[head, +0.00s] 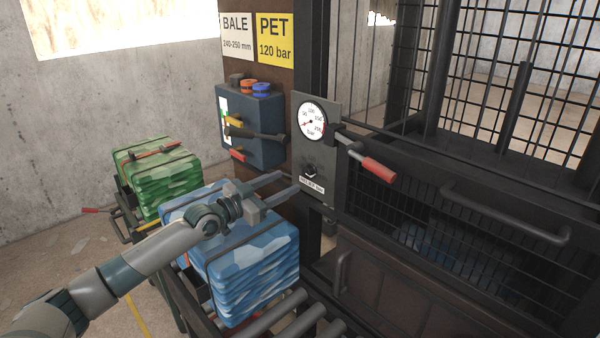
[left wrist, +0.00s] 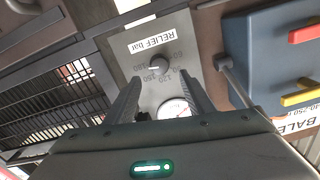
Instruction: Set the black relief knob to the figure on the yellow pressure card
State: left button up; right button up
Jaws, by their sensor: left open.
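The yellow pressure card (head: 275,40) reads "PET 120 bar" at the top of the head view. The relief knob (head: 310,171) sits on the grey panel below the round gauge (head: 311,121). In the left wrist view the knob (left wrist: 158,64) shows upside down as a dark grey round knob, with a scale of figures including 120 and 150 and a "RELIEF bar" label. Its exact setting is too small to read. My left gripper (head: 289,184) is open and empty, its fingers pointing at the panel, short of the knob. My right gripper is not in view.
A blue box (head: 262,150) with coloured levers hangs left of the panel. A red-handled lever (head: 372,167) sticks out right of the gauge. Blue (head: 262,262) and green (head: 165,182) bales lie at left. The mesh press door (head: 450,180) fills the right.

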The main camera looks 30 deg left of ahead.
aim_at(305, 173)
pick_arm(q)
jog(key=shift+p+x, duration=0.6)
jog(key=shift+x, duration=3)
jog(key=c, duration=1.1)
